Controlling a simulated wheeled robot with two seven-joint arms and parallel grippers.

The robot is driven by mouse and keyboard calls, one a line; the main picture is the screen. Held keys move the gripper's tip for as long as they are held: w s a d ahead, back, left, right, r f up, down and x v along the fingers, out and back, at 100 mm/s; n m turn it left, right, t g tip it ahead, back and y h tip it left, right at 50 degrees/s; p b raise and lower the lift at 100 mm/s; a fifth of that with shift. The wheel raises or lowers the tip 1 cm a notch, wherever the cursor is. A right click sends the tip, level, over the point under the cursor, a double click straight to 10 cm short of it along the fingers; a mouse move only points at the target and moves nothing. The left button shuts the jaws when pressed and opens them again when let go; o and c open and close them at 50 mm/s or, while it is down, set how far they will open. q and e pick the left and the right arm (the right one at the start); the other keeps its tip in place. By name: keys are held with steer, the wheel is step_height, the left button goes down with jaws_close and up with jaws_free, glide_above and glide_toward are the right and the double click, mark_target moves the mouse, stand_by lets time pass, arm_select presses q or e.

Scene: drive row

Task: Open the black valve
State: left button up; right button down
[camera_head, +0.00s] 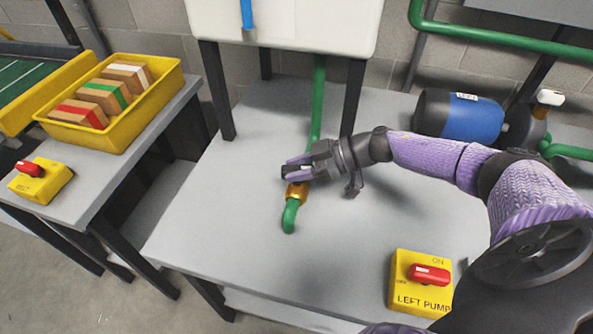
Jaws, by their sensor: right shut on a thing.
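A green pipe (318,105) comes down from the white tank (285,22) to the grey table and ends in a green bend (289,217). A brass valve body (298,190) sits in this pipe just above the bend. My right gripper (292,168) reaches in from the right and is over the valve, its purple fingers shut on the black valve handle (297,171). The gripper hides most of the handle, so I cannot tell its exact angle. My left gripper is not in view.
A yellow LEFT PUMP switch box (420,299) with a red knob stands at the table's front right. A blue and black pump (470,117) lies at the back right. On the left side table are a yellow crate (123,140) of boxes and another yellow switch box (42,184).

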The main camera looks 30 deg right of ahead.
steer(key=shift+f+n+g+y+b, duration=0.25)
steer(key=shift+n+g+y+b, duration=0.35)
steer(key=shift+n+g+b, duration=0.55)
steer(key=shift+n+g+y+b, duration=0.3)
steer(key=shift+n+g+b, duration=0.45)
steer(key=shift+g+b, duration=0.2)
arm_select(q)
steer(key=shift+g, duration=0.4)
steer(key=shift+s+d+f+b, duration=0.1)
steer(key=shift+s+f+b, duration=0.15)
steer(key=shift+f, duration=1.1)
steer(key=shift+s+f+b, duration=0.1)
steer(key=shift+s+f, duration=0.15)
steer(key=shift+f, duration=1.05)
arm_select(e)
steer(key=shift+r+n+g, duration=0.2)
steer(key=shift+n+g, duration=0.1)
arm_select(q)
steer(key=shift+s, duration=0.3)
arm_select(e)
steer(key=shift+c, duration=1.8)
jaws_free()
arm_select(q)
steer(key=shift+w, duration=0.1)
arm_select(e)
steer(key=shift+d+r, duration=0.1)
